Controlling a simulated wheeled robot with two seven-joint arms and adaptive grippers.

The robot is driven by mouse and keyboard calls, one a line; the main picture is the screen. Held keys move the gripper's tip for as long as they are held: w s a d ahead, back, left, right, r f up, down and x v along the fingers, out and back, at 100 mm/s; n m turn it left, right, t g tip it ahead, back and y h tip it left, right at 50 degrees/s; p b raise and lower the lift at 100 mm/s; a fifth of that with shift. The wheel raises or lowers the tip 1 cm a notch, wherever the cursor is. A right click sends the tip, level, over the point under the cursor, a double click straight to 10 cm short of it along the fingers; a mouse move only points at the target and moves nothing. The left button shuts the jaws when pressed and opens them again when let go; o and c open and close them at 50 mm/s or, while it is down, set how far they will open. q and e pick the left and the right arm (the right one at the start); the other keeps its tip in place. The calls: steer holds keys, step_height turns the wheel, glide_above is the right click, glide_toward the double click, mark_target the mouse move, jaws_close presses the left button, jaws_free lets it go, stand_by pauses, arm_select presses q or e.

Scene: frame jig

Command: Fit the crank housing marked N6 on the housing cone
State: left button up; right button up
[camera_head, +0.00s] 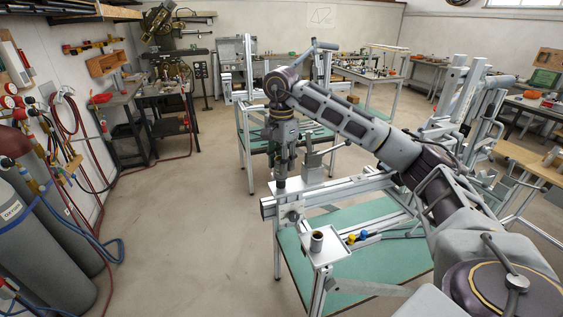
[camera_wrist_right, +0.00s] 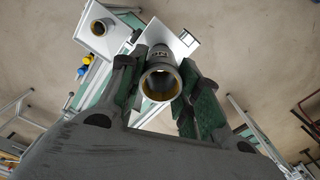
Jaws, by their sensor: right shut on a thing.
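My right gripper (camera_head: 282,165) points down over the near end of the jig's grey beam. In the right wrist view it (camera_wrist_right: 160,82) is shut on a short grey tube, the crank housing (camera_wrist_right: 160,58), with a yellowish bore. Dark marking shows on its side, too small to read surely. In the head view the held housing (camera_head: 281,186) shows as a small grey piece under the fingers. My left gripper is not in view.
Jig rails (camera_head: 355,188) run right. Gas cylinders (camera_head: 40,240) stand left; the floor between is clear.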

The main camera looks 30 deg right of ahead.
steer(key=shift+r+p, duration=0.95)
steer(key=shift+r, duration=0.5)
steer(key=shift+f+b, duration=1.1)
steer(key=shift+f, duration=0.7)
stand_by(1.8)
steer(key=o, duration=1.2)
steer(key=shift+c, duration=0.2)
step_height(320, 180, up, 12)
stand_by(1.1)
